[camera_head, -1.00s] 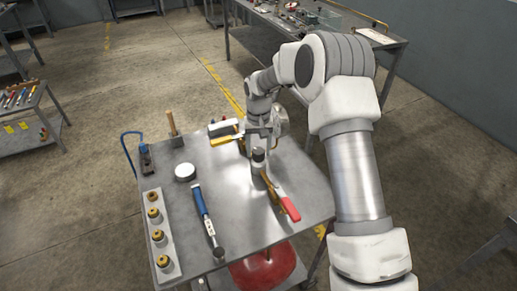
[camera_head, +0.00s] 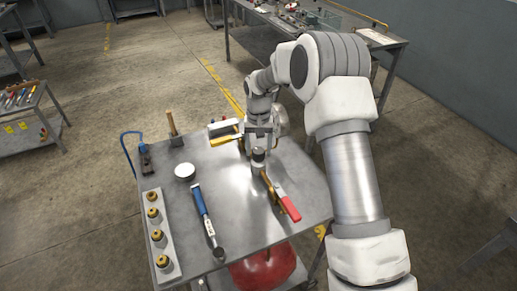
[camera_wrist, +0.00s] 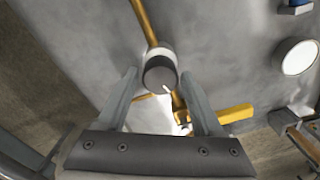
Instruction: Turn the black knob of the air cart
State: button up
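The black knob (camera_head: 258,154) tops a short pale cylinder on the metal cart top (camera_head: 232,172). In the wrist view the knob (camera_wrist: 160,74) is a dark round cap with a short white mark at its lower right edge. My gripper (camera_wrist: 158,76) is open, with one finger on each side of the knob. A gap shows beside each finger; I cannot tell how far down they reach. In the head view my gripper (camera_head: 259,137) is just behind and above the knob. A brass pipe with a red lever (camera_head: 287,206) runs from the cylinder toward the front right.
A yellow-handled part (camera_head: 222,140) lies close behind the knob and shows beside the right finger in the wrist view (camera_wrist: 235,114). A blue-handled tool (camera_head: 201,201), a white round tin (camera_head: 185,171) and a strip of brass fittings (camera_head: 156,218) lie to the left. A red tank (camera_head: 262,270) is below.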

aim_at(259, 150)
jog(key=shift+o, duration=0.8)
notch_tip(259, 150, up, 17)
jog(key=p, duration=0.1)
jog(key=shift+r, duration=0.2)
